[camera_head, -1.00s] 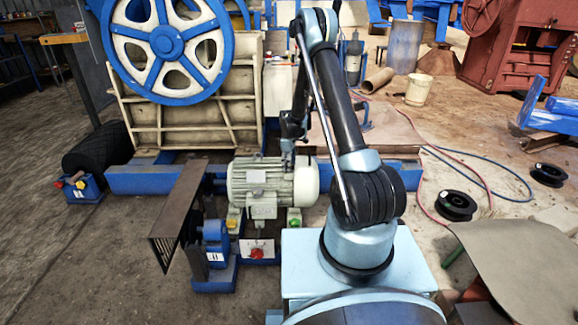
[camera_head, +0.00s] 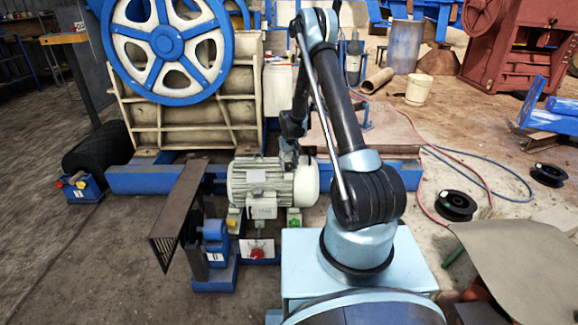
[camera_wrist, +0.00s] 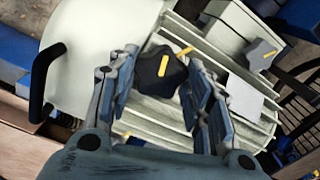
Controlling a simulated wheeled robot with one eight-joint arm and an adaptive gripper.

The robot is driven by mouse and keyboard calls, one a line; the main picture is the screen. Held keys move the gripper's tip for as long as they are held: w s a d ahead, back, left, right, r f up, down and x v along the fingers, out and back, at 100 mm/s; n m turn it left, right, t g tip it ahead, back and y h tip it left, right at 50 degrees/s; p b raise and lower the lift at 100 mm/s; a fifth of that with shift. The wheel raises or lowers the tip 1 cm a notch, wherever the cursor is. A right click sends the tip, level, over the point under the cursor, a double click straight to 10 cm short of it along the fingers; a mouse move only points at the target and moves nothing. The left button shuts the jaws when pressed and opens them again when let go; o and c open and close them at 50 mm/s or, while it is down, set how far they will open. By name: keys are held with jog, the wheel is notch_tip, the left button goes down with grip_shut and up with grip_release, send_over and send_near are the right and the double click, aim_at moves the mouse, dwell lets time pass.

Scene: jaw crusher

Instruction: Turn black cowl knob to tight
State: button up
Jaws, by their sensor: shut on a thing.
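The black cowl knob (camera_wrist: 151,75) is a lobed knob with a yellow pointer line, on the cream ribbed motor (camera_wrist: 170,113). In the wrist view my gripper (camera_wrist: 162,70) has one finger on each side of the knob and is shut on it. The pointer is slightly tilted from upright in that view. A separate yellow mark (camera_wrist: 185,52) shows just right of the knob. In the head view the motor (camera_head: 250,180) stands beside my arm, with my gripper (camera_head: 289,155) over its right part. The knob cannot be made out there.
A black curved handle (camera_wrist: 43,82) is at left. In the head view, a blue spoked flywheel (camera_head: 165,45) stands behind the motor, and a brown guard (camera_head: 180,212) is at its left.

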aim_at(289, 165)
jog(key=m, duration=0.4)
jog(key=shift+w+m, duration=0.1)
jog(key=shift+m, duration=2.4)
jog(key=o, duration=1.1)
jog(key=shift+c, duration=0.2)
jog(key=shift+r, duration=0.15)
notch_tip(289, 165, up, 12)
jog(key=shift+f, duration=0.2)
